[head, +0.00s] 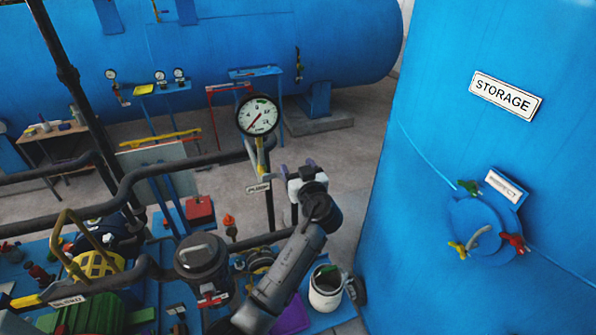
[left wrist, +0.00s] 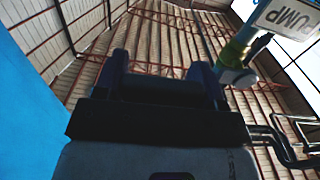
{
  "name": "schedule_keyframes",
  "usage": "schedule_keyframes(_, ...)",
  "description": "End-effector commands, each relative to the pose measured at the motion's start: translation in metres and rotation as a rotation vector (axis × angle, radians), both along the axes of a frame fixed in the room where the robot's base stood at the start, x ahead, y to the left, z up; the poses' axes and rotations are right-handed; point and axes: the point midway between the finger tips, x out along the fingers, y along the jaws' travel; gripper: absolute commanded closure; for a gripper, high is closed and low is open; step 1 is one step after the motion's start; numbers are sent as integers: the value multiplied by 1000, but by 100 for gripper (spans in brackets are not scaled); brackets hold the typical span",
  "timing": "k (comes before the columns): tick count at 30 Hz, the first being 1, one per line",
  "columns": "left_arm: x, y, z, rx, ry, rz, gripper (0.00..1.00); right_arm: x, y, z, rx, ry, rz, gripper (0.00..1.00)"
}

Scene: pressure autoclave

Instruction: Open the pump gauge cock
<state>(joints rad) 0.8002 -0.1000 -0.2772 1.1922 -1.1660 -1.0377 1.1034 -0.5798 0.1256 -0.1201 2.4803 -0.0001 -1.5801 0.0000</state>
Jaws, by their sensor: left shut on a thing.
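The pump gauge (head: 258,115) is a round white dial with a red needle on an upright post. Its cock (head: 260,153), with a yellow part, sits just below the dial, above the PUMP label (head: 257,187). In the left wrist view the label (left wrist: 290,18) and the pipe of the cock (left wrist: 238,48) are at the upper right. My left gripper (head: 297,170), with purple fingers, is just right of the post. My right gripper is not in view.
Dark pipes (head: 150,175) and a black round-topped unit (head: 201,255) crowd the left and front. A white pot (head: 325,288) stands below my arm. The blue STORAGE tank (head: 450,170) fills the right. Open floor (head: 345,130) lies behind the gauge.

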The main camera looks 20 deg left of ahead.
Motion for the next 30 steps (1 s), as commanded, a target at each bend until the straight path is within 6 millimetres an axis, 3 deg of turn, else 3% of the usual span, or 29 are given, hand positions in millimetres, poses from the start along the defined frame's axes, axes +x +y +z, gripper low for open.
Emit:
schedule_keyframes(7,-1,0,1,-94,-76,-1,79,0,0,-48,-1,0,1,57)
schedule_keyframes(15,-4,4,17,-233,-184,-2,79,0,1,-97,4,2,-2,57)
schedule_keyframes(24,-9,10,34,-376,-295,-2,79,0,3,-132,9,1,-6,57)
schedule_keyframes(30,-12,14,42,-439,-343,-1,79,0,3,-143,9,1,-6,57)
